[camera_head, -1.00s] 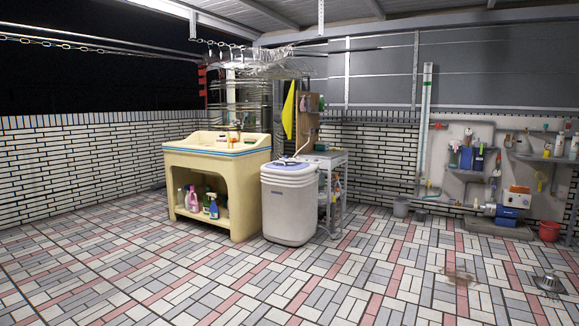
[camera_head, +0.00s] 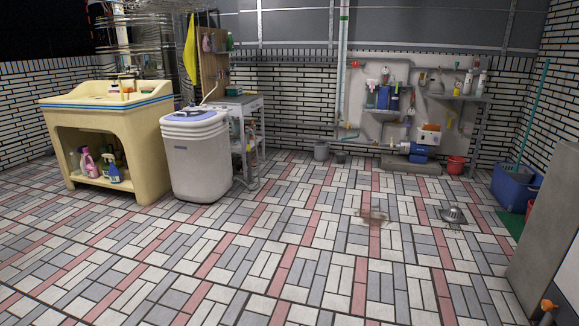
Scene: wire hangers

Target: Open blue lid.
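A blue-violet lid (camera_head: 193,115) sits on top of a white ribbed tub-like washing machine (camera_head: 198,165), left of the middle in the head view. The lid looks shut. A pale hose rises from the top of the machine near the lid. The machine stands upright on the tiled floor, some distance ahead of me. Neither of my grippers is in view.
A cream sink unit (camera_head: 108,125) stands directly left of the machine, with bottles on its lower shelf. A grey metal shelf table (camera_head: 243,125) stands close behind it on the right. A beige cabinet (camera_head: 548,240) is at the near right. The tiled floor (camera_head: 270,235) ahead is largely clear.

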